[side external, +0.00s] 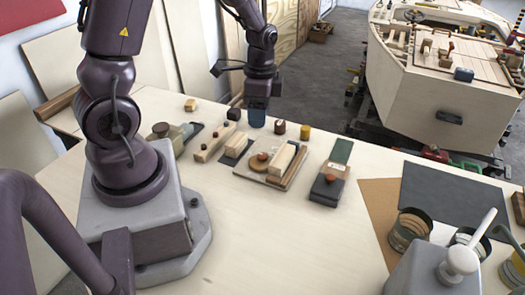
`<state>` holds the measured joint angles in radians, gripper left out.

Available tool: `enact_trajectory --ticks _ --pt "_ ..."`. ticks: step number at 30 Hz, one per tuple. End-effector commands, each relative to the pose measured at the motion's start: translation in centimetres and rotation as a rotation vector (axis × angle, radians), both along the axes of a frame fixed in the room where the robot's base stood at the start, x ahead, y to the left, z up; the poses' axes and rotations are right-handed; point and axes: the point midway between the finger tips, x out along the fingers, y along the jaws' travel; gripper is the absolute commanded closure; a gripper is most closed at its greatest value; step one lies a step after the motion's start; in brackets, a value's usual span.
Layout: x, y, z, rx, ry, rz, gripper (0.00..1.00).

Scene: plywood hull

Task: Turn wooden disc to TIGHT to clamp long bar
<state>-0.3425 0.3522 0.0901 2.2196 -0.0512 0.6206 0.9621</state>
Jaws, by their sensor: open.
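A flat wooden board (246,174) lies on the workbench near the picture's middle. A round wooden disc (256,163) with a small reddish knob sits on the board's left part. A pale wooden block (283,158) stands on the board just right of the disc. A long brown bar (294,169) lies along the board's right edge, beside the pale block. TIGHT lettering is too small to read. My gripper (257,104) is open, pointing down behind the board and apart from the disc. Its fingertips are small and dark, close above or in front of a blue cup; which I cannot tell.
The blue cup (257,119), a dark red pot (279,127) and a yellow pot (305,131) stand behind the board.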

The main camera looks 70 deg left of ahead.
Motion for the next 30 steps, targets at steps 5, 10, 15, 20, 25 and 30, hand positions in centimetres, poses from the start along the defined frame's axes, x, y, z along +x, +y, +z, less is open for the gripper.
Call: enact_trajectory --ticks 5,10,15,20,25,30 --pt "1.0 0.4 0.3 0.015 -0.046 -0.163 0.45" --pt "1.0 0.3 -0.6 0.013 -0.045 -0.198 0.45" --pt "0.8 0.3 -3.6 0.011 -0.039 -0.195 0.45" --pt "0.8 0.3 -7.1 0.011 -0.041 -0.195 0.45" --pt "0.9 0.3 -10.1 0.013 -0.042 -0.194 0.45" --pt "0.9 0.3 -11.9 0.013 -0.045 -0.195 0.45"
